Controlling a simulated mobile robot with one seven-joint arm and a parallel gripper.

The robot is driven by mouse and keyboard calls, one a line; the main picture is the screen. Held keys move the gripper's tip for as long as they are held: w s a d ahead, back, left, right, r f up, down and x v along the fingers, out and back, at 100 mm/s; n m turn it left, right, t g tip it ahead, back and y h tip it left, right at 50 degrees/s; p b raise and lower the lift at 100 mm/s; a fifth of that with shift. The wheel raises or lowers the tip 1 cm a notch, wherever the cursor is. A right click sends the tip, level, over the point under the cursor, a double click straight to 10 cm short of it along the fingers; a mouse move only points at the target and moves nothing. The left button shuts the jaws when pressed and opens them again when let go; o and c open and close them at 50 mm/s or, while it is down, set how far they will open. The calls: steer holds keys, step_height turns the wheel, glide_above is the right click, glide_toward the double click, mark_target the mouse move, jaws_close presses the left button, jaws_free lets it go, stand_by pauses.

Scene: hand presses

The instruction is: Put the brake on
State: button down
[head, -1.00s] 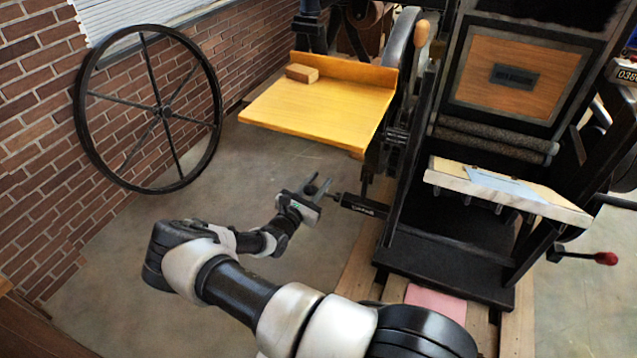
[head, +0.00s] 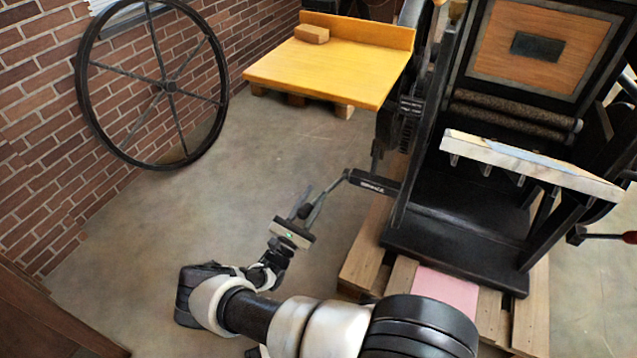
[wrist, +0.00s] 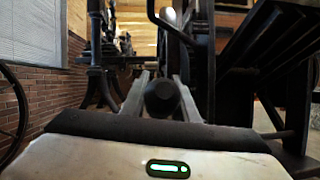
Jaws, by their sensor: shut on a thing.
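A black lever with a white-lettered plate (head: 374,183) sticks out from the left side of the black hand press (head: 455,225), low down. From the plate, a thin dark rod runs down and left to my gripper (head: 306,206). In the wrist view a round black knob (wrist: 163,98) sits between the two grey fingers of my gripper (wrist: 164,92), which are shut on it. I take this to be the brake lever's end. The rest of the lever is unclear in the wrist view.
A yellow wooden table (head: 330,72) with a small wooden block (head: 312,34) juts out from the press. A large spoked wheel (head: 168,86) leans by the brick wall at left. Wooden pallet boards (head: 364,250) lie under the press. The floor left of the gripper is clear.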

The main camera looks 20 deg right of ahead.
steer(key=shift+s+a+f, duration=0.2)
steer(key=shift+f, duration=0.3)
steer(key=shift+s+a+f, duration=0.15)
steer(key=shift+f, duration=0.3)
steer(key=c, duration=1.4)
jaws_free()
steer(key=v, duration=1.2)
steer(key=shift+f+h, duration=0.25)
steer(key=shift+h, duration=0.05)
